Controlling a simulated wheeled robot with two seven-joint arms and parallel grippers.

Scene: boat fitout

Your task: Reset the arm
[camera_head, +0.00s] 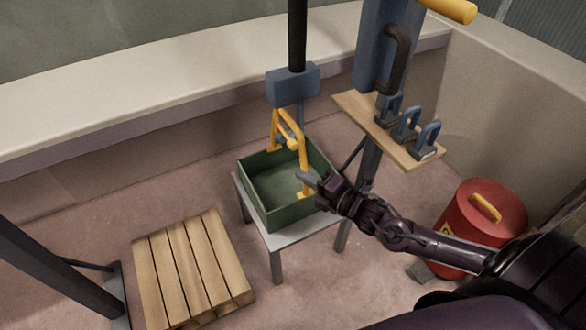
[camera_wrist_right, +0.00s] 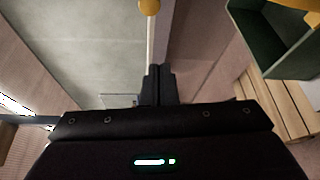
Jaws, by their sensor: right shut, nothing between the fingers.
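My right arm comes in from the right in the head view, stretched toward the middle. Its gripper (camera_head: 308,181) is at the right side of the green crate, close to a yellow frame (camera_head: 301,160). I cannot tell whether it touches the frame. In the right wrist view the two fingers (camera_wrist_right: 158,84) are together with nothing between them. My left gripper is in neither view.
The green crate (camera_head: 262,205) stands on a small grey table (camera_head: 277,247). A blue block on a black pole (camera_head: 297,40) is above it. A wooden shelf (camera_head: 372,122) holds blue clips. A red canister (camera_head: 478,218) is right; a slatted pallet (camera_head: 190,268) is lower left.

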